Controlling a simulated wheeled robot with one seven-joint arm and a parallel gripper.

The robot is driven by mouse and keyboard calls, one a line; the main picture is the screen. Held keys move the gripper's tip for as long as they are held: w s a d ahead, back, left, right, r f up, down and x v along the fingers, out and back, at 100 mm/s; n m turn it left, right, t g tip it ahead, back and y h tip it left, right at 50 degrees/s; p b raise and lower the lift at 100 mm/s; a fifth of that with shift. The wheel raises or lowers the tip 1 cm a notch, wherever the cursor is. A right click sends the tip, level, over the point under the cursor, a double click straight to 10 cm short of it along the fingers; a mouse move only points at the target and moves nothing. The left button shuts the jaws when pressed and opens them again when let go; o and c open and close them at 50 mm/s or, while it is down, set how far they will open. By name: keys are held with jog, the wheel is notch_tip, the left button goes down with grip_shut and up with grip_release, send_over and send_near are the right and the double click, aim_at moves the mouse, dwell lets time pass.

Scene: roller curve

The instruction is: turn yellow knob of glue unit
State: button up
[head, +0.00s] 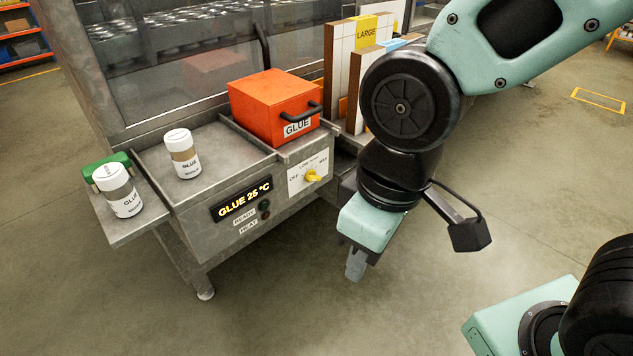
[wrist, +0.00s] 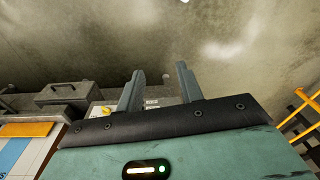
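The yellow knob (head: 312,176) sits on a white dial plate marked OFF, LOW and MAX, on the front of the grey glue unit (head: 185,210). Its exact setting is too small to tell. The display (head: 242,198) reads GLUE 25 °C. My gripper (head: 355,266) points down in front of the unit, to the right of the knob and lower in the head view, apart from it. In the wrist view its two fingers (wrist: 160,70) stand apart with nothing between them. A small yellow spot, seemingly the knob (wrist: 104,111), shows left of the fingers there.
An orange-red GLUE box (head: 272,108) with a black handle sits on the unit. Two white glue bottles (head: 183,153) (head: 118,190) and a green object (head: 106,165) stand to the left. Upright boards (head: 345,70) stand behind my arm. The floor in front is clear.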

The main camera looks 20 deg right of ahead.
jog(key=w+d+f+n+t+y+b, duration=0.15)
jog(key=w+f+t+b, duration=0.25)
jog(key=w+f+b, duration=0.55)
jog(key=n+t+y+b, duration=0.7)
jog(key=t+b, duration=0.4)
jog(key=b, duration=0.7)
send_near(316, 180)
jog(key=shift+n+h, duration=0.45)
jog(key=shift+n, duration=0.2)
jog(key=x, duration=0.8)
jog(key=shift+w+a+b, duration=0.25)
jog(key=shift+w+b, duration=0.05)
jog(key=shift+b, duration=0.05)
grip_shut()
